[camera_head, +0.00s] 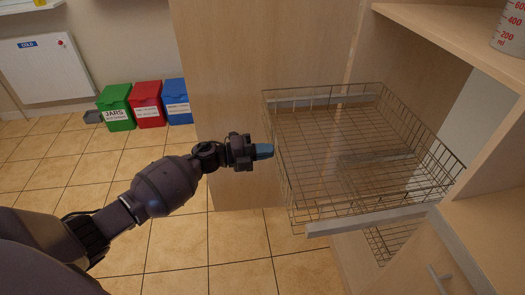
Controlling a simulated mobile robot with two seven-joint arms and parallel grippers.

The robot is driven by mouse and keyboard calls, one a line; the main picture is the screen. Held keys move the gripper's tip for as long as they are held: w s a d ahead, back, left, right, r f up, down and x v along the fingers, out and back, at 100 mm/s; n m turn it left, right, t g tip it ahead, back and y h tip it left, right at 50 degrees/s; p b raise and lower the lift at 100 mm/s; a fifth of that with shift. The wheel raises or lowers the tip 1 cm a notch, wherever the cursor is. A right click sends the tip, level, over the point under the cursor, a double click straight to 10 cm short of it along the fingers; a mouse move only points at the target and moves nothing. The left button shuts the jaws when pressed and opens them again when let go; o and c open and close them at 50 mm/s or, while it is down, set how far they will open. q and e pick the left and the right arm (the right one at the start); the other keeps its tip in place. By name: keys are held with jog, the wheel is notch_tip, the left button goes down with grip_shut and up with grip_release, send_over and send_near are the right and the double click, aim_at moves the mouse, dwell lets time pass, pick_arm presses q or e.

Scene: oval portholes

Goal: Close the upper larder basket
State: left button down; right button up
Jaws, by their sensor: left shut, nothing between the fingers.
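The upper larder basket (375,165) is a wire basket that stands out from the tall wooden cabinet on the right, on pale rails. A lower wire basket (395,241) shows partly beneath it. My left gripper (264,151) has blue fingertips and is shut and empty. Its tips are at the left end of the upper basket, close to the wire rim; I cannot tell whether they touch. My right gripper is not in view.
A tall wooden panel (225,80) stands behind my left gripper. A shelf (450,35) with a measuring jug (510,30) is above the basket at right. A counter (490,220) is at lower right. Green (116,108), red (148,104) and blue (177,102) bins stand at the back wall. Tiled floor at left is clear.

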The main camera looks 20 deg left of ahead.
pick_arm(q)
jog(key=b, duration=0.7)
send_near(378, 148)
jog(key=w+d+r, duration=0.1)
jog(key=d, duration=0.1)
jog(key=w+d+r, duration=0.1)
jog(key=w+d, duration=0.1)
jog(key=d, duration=0.1)
jog(key=w+d+r, duration=0.1)
jog(key=d, duration=0.1)
jog(key=shift+w+d+r, duration=0.25)
jog(key=shift+w+r, duration=0.1)
jog(key=shift+w, duration=0.05)
jog(key=shift+w+d, duration=0.2)
jog(key=shift+d, duration=0.1)
jog(key=shift+r, duration=0.4)
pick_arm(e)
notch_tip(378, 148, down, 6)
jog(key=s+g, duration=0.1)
